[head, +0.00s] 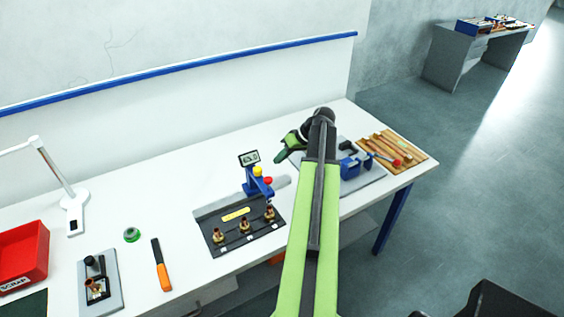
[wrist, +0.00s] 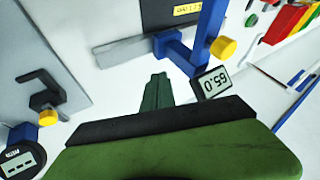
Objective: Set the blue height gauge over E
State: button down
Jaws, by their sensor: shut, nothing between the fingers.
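The blue height gauge (head: 252,187) stands upright at the back right of a dark plate (head: 208,217). It has a small display, a yellow knob and a red knob. Three brass fittings (head: 244,224) stand in a row on the plate, with small labels in front too small to read, so I cannot tell which is E. The gauge also shows in the wrist view (wrist: 181,52), with its display upside down. My gripper (head: 281,157) is shut and empty, behind and right of the gauge; its fingers (wrist: 156,90) look close to the gauge but apart from it.
Right of my arm lie a grey plate with a blue vise (head: 349,168) and a wooden tool tray (head: 413,156). At left are a red scrap bin (head: 22,254), a lamp (head: 74,205), green tape (head: 132,234) and an orange-handled tool (head: 161,265).

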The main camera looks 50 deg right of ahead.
jog(key=w+a+f+b, duration=0.2)
jog(key=w+a+f, duration=0.1)
jog(key=a, duration=0.2)
jog(key=shift+w+f, duration=0.25)
jog(key=shift+w, duration=0.1)
